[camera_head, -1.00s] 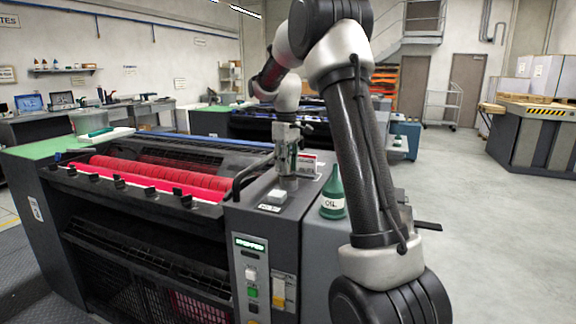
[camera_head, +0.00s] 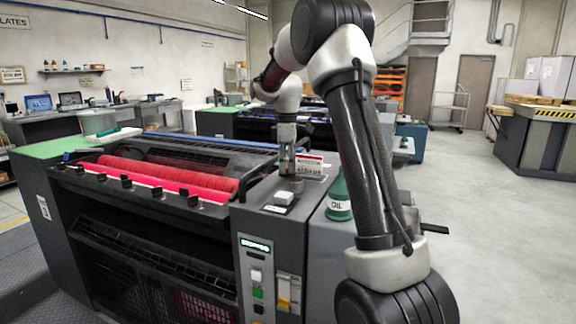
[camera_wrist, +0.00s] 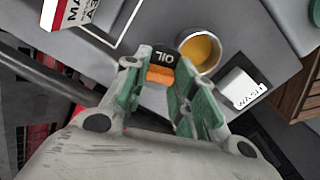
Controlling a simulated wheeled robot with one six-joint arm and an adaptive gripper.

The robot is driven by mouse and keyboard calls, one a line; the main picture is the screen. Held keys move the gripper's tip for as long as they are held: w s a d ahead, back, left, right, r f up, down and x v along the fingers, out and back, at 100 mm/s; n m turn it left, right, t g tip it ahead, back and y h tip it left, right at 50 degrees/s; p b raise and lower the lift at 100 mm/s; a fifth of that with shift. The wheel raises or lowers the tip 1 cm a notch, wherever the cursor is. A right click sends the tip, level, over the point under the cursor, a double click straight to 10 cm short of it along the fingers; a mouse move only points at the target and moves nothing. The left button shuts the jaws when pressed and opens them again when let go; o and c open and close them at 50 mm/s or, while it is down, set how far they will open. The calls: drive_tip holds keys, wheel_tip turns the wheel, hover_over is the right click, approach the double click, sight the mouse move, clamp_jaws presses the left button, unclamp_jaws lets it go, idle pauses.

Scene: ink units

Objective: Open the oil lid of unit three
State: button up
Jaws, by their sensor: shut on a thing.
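The oil lid (camera_wrist: 164,55) is a black cap marked OIL with an orange part (camera_wrist: 160,75), seen in the wrist view. My gripper (camera_wrist: 155,72) has its green-padded fingers on either side of the orange part and is shut on it. Beside the lid, a round metal-rimmed filler opening (camera_wrist: 200,50) stands uncovered, golden inside. In the head view my gripper (camera_head: 287,165) is low over the top of the near press's control end (camera_head: 262,222). The lid cannot be made out there. I cannot read a unit number.
A white WASH lid (camera_wrist: 241,92) sits beside the opening; a white block (camera_head: 283,198) shows in front of my gripper in the head view. A green OIL bottle (camera_head: 339,200) stands to the right, a red-and-white sign (camera_head: 310,166) behind. Red rollers (camera_head: 170,175) lie left.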

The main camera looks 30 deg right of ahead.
sight(287, 167)
idle(0.4)
drive_tip(key=o, duration=1)
wheel_tip(287, 167, up, 12)
drive_tip(key=shift+r, duration=0.1)
